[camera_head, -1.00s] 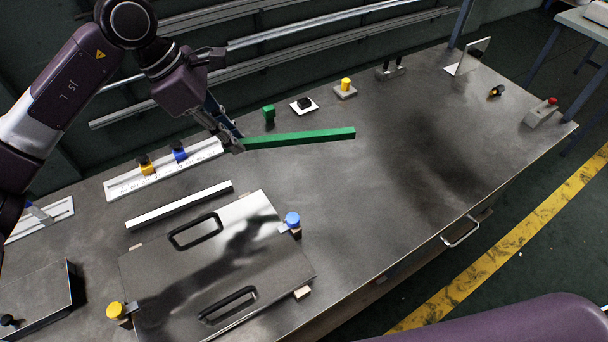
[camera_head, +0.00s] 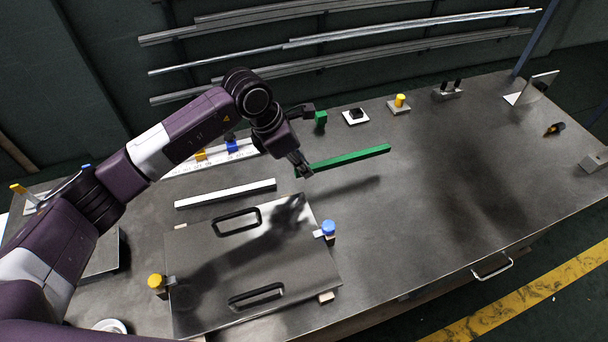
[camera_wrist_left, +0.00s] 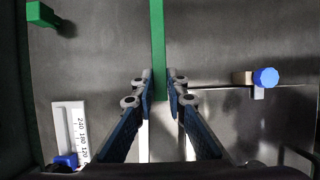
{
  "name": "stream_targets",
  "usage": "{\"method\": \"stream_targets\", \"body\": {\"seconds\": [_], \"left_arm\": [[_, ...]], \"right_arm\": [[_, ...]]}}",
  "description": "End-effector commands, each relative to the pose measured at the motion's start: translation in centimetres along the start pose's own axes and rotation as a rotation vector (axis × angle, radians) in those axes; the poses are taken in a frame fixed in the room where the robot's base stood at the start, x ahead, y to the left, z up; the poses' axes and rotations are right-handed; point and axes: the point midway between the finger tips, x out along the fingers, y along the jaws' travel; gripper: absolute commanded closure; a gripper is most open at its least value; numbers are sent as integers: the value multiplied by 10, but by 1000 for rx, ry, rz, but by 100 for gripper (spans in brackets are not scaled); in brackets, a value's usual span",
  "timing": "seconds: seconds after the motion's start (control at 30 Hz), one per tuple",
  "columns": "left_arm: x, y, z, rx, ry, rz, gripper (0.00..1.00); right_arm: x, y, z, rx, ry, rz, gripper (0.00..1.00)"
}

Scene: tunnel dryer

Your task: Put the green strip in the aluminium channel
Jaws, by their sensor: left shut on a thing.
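The green strip (camera_head: 350,158) is a long, thin bar. My left gripper (camera_head: 301,170) is shut on it near its left end and holds it above the bench, with its shadow apart from it. In the left wrist view, the strip (camera_wrist_left: 157,45) runs from the top edge down between the fingertips (camera_wrist_left: 162,88). The aluminium channel (camera_head: 225,193) is a pale, straight bar lying on the bench, left of the gripper and apart from the strip. The inside of the channel is too small to tell. My right gripper is not in view.
A dark plate (camera_head: 285,247) with two handles lies in front of the channel, with blue (camera_head: 328,228) and yellow (camera_head: 156,281) knobs beside it. Behind the channel is a scale with a blue stop (camera_head: 232,146). A green block (camera_head: 320,118) stands behind the strip. The bench's right middle is clear.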

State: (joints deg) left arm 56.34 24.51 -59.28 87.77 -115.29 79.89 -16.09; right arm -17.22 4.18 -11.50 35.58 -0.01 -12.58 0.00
Motion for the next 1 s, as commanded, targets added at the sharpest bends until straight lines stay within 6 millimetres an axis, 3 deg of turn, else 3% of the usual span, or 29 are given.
{"method": "stream_targets", "body": {"seconds": [0.27, 0.5, 0.87, 0.9, 1.0], "left_arm": [[21, 0, -8, 0, -1, -1, 100], [52, -1, -22, 0, 0, -3, 100], [58, 0, -24, 1, -1, 0, 100], [57, 0, -24, 1, -1, 0, 83], [56, 0, -24, 1, 0, 0, 80]], "right_arm": [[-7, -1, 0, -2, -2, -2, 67], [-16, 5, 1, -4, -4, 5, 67], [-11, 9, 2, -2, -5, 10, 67], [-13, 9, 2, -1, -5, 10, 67], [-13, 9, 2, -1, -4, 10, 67]]}}
